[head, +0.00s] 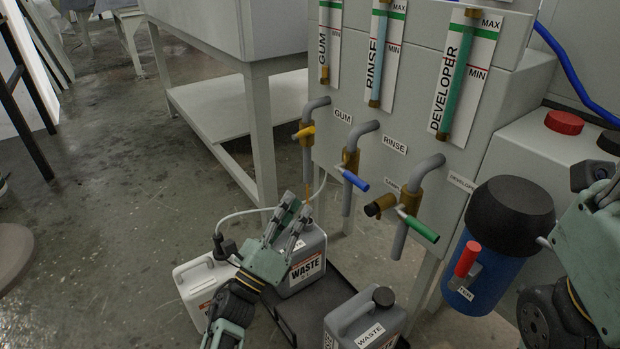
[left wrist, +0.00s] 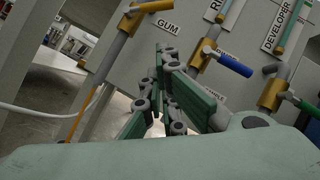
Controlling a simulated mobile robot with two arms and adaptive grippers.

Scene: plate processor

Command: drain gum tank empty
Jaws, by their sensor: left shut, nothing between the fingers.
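A thin orange-brown streak (left wrist: 78,125) hangs below that pipe in the left wrist view, like falling liquid. The gum gauge (head: 324,45) shows brown only near its bottom. A grey waste canister (head: 305,262) stands below the pipe, partly hidden by my left gripper (head: 296,207). That gripper is shut and empty, below and in front of the valve, apart from its handle. My right gripper (head: 598,200) is cut off at the right edge; its fingers are unclear.
The rinse valve (head: 354,180) has a blue handle and the developer valve (head: 417,225) a green one. Another waste canister (head: 365,318) and a white canister (head: 202,290) stand nearby around a dark tray (head: 335,290). A blue container (head: 500,240) stands right.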

